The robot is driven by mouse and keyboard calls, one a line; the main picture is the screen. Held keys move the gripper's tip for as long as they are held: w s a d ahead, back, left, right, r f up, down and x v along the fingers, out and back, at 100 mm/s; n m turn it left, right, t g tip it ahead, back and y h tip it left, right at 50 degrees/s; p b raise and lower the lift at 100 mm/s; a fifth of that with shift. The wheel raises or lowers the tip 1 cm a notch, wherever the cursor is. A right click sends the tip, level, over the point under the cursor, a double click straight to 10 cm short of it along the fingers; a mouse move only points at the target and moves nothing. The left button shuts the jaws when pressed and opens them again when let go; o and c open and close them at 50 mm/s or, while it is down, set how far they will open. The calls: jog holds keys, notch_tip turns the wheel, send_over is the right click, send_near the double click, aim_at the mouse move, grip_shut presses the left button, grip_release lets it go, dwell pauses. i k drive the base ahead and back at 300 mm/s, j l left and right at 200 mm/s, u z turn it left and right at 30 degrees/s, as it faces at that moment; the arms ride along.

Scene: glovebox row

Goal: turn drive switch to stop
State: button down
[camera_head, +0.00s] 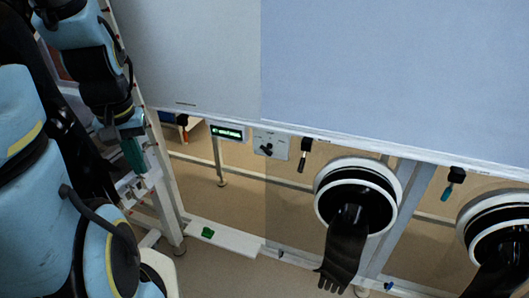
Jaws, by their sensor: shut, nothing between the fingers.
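The drive switch (266,149) is a small black rotary handle on a pale control plate (278,139) under the lower edge of the large panel. Its handle looks slanted, but its markings are too small to read, so I cannot tell its setting. My gripper (136,168) is at the left, at the end of my blue arm. It is shut and empty, pointing downward. It is well to the left of the switch and apart from it, with the frame post just beside it.
A green-lit display (228,132) sits left of the switch. A black-handled tool (305,147) hangs to its right. A glove port (326,205) with a dangling black glove (345,245) is lower right. A white ledge (235,240) holds a green piece (208,232). A white post (162,170) stands near my gripper.

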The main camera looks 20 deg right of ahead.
aim_at(262, 148)
jog(key=k+l+u, duration=0.2)
jog(key=u, duration=0.15)
jog(key=k+l+u, duration=0.15)
jog(key=k+u, duration=0.25)
jog(key=k+l+u, duration=0.1)
jog(key=u, duration=0.25)
